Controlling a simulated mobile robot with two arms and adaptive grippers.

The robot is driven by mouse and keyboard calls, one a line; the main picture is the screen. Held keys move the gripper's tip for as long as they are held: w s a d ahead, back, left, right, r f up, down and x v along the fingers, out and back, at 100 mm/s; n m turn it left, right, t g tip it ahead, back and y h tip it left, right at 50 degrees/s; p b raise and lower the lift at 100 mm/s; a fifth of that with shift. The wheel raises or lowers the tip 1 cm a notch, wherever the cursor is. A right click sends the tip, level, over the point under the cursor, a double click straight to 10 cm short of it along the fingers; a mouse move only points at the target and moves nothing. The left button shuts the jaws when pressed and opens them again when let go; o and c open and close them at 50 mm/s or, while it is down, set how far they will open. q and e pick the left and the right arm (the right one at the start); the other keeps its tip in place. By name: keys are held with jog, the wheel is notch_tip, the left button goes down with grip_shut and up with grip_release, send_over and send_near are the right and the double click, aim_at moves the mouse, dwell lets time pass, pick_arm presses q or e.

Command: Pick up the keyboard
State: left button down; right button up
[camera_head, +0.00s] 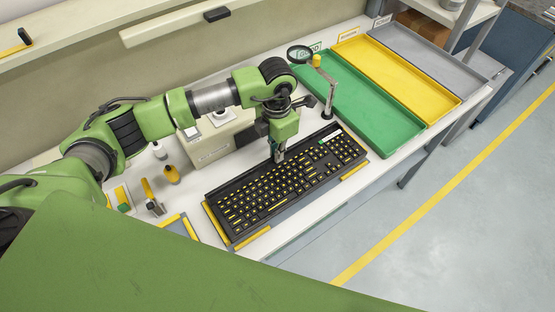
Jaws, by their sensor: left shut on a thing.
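The black keyboard (260,200) with yellow key legends lies on the white workbench, in front of the green tray. Yellow edges show at its left end and at its right end. My left gripper (278,157) points down at the keyboard's far long edge, near its middle, and is shut on it. The fingertips are small and partly hidden against the dark keyboard. I cannot tell whether the keyboard is clear of the surface under it. My right gripper is not in view.
A green tray (400,131), a yellow tray (440,105) and a grey tray (465,82) stand at the right. A magnifier on a stand (329,103) is close behind the keyboard. A beige box (212,148) and small tools (171,174) are at the left.

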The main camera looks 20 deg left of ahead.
aim_at(292, 160)
pick_arm(q)
jog(key=d+r+b, duration=0.1)
jog(key=d+r, duration=0.1)
jog(key=d+r+b, duration=0.1)
jog(key=d+r, duration=0.1)
jog(key=r, duration=0.1)
jog(key=shift+s+d, duration=0.1)
jog(key=shift+d, duration=0.15)
jog(key=s+d+r+b, duration=0.1)
jog(key=d+r+b, duration=0.2)
jog(key=d, duration=0.6)
notch_tip(292, 160, up, 2)
jog(key=shift+d+r+b, duration=0.1)
jog(key=shift+d+b, duration=0.2)
jog(key=shift+s, duration=0.1)
